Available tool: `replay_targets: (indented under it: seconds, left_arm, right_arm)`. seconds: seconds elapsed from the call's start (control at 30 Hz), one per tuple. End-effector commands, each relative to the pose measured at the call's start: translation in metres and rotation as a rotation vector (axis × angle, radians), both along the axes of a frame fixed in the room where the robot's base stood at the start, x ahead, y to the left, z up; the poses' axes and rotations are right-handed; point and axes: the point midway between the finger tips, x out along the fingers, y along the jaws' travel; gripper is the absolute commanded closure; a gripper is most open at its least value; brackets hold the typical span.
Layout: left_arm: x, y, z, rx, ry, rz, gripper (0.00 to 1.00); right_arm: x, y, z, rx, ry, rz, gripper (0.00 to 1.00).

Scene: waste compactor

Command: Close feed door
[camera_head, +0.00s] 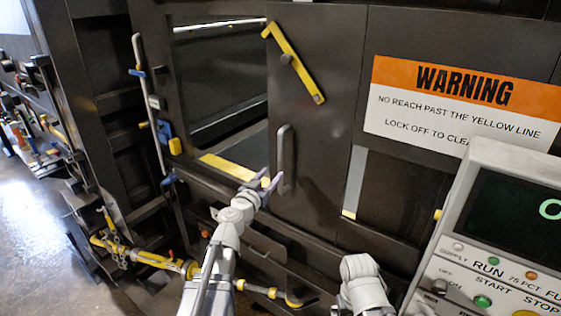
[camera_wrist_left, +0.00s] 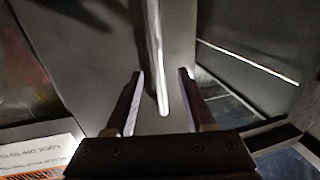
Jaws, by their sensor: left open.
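The feed door (camera_head: 325,130) is a dark flat panel with an upright grey bar handle (camera_head: 286,150). A dark feed opening (camera_head: 222,75) is uncovered to the left of the panel. My left gripper (camera_head: 268,178) is open at the lower part of the handle. In the left wrist view, the handle (camera_wrist_left: 154,50) runs between the two spread fingers of my left gripper (camera_wrist_left: 160,80), with gaps on both sides. A yellow latch bar (camera_head: 293,60) is tilted on the door's upper part. My right gripper is not shown; only a rounded link of my right arm shows low down.
A yellow strip (camera_head: 228,167) marks the opening's lower edge. A long grey rod (camera_head: 148,100) stands left of the opening. A control panel (camera_head: 500,240) fills the lower right, below an orange and white warning sign (camera_head: 460,105). Yellow pipework (camera_head: 145,257) sits low left.

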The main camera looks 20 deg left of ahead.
Motion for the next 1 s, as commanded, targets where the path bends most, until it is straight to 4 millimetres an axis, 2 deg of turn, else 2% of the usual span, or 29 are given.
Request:
replay_targets:
  seconds: [0.17,0.6,0.93,1.0]
  left_arm:
    - [0.012,-0.002,0.0,0.0,0.001,-0.003,0.45]
    - [0.073,-0.012,0.0,-0.001,0.001,-0.004,0.45]
    - [0.076,-0.013,0.0,-0.001,0.001,-0.004,0.45]
    - [0.076,-0.013,0.0,-0.001,0.001,-0.004,0.53]
  right_arm:
    - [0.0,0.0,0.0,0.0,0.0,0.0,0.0]
    - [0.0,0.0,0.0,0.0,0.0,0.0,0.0]
    - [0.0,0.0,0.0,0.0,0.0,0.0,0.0]
    - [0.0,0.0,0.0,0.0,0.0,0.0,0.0]
